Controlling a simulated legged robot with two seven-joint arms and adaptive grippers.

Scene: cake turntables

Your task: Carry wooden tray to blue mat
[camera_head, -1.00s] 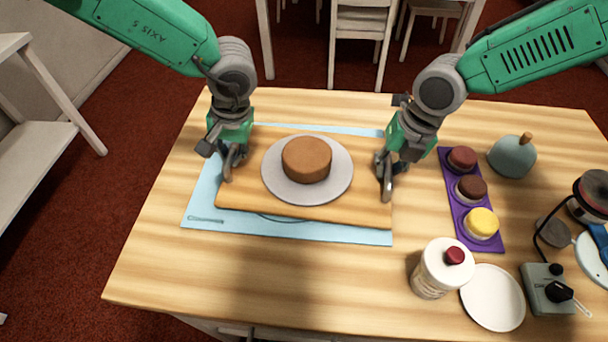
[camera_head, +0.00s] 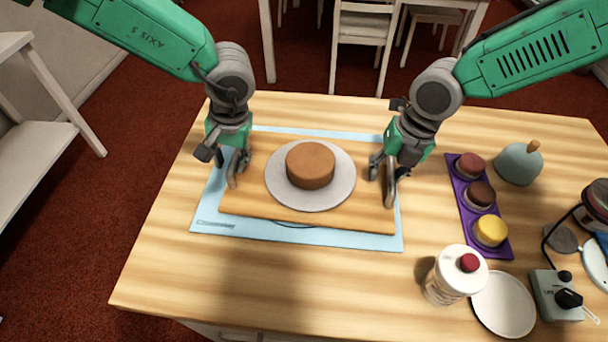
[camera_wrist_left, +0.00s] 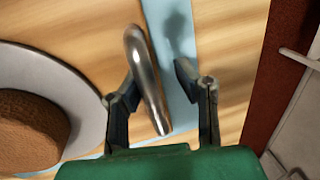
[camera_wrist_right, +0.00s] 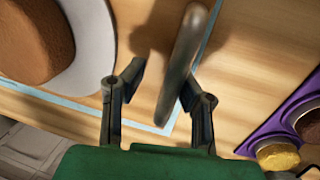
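The wooden tray (camera_head: 340,217) lies on the blue mat (camera_head: 215,222), with mat showing along its front and back. A round grey board (camera_head: 340,190) with a brown cake (camera_head: 310,165) sits on the tray. My left gripper (camera_head: 231,165) is open around the tray's left metal handle (camera_wrist_left: 147,80); a gap shows beside one finger in the left wrist view. My right gripper (camera_head: 383,170) is open around the right metal handle (camera_wrist_right: 180,65), which looks very close to one finger in the right wrist view. The tray's underside is hidden.
To the right, a purple mat (camera_head: 468,215) holds small round cakes. The table's front left is clear.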

